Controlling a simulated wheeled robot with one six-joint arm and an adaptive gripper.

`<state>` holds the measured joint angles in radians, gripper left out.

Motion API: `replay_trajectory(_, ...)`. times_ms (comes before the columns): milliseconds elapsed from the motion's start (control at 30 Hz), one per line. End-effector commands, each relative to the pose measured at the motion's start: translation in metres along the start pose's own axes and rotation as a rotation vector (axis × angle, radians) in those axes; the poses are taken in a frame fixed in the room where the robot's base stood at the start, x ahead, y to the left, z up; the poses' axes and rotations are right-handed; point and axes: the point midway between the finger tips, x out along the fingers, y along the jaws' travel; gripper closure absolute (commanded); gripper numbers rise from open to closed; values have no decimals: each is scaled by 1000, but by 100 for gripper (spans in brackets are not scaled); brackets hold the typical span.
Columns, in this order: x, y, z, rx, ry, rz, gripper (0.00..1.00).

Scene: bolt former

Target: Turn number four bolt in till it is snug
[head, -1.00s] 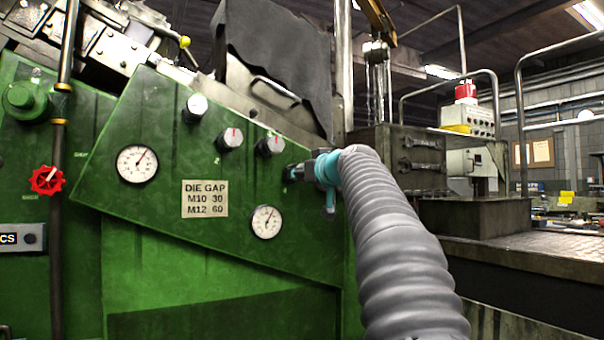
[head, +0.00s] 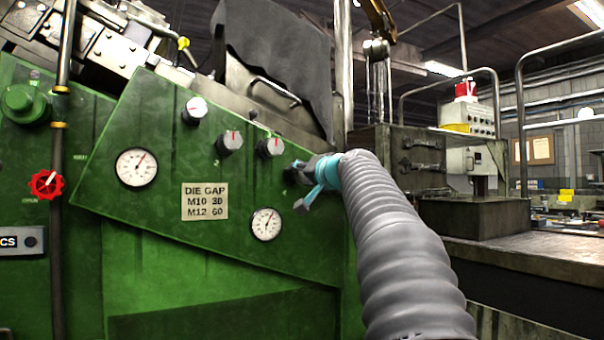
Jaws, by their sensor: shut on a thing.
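My gripper (head: 297,174) is at the right end of the sloping row of round heads on the green panel. It is shut on the number four bolt, beside a small painted 4. The bolt itself is hidden behind the fingers, so I cannot see how deep it sits. My gripper is turned, with a dark finger part and teal link pointing down and left. The other three heads, the first (head: 195,110), the second (head: 230,142) and the third (head: 270,146), are pale with red marks.
The green panel (head: 130,205) carries two dials, one left (head: 137,168) and one right (head: 266,224), and a DIE GAP plate (head: 205,200). A red handwheel (head: 46,184) is at left. A dark cover (head: 275,60) hangs above the row. A steel bench (head: 540,249) stands at right.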

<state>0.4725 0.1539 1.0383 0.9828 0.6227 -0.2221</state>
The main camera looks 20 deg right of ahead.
Motion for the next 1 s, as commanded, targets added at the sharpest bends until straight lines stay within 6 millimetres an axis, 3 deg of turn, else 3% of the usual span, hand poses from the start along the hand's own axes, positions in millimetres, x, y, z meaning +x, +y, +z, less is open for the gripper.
replay_trajectory(333,0,0,0,124,1,0,90)
replay_trajectory(833,0,0,0,141,0,0,90)
replay_trajectory(867,0,0,0,141,0,0,51)
replay_trajectory(933,0,0,0,140,0,0,33)
replay_trajectory(1000,0,0,0,140,0,0,29)
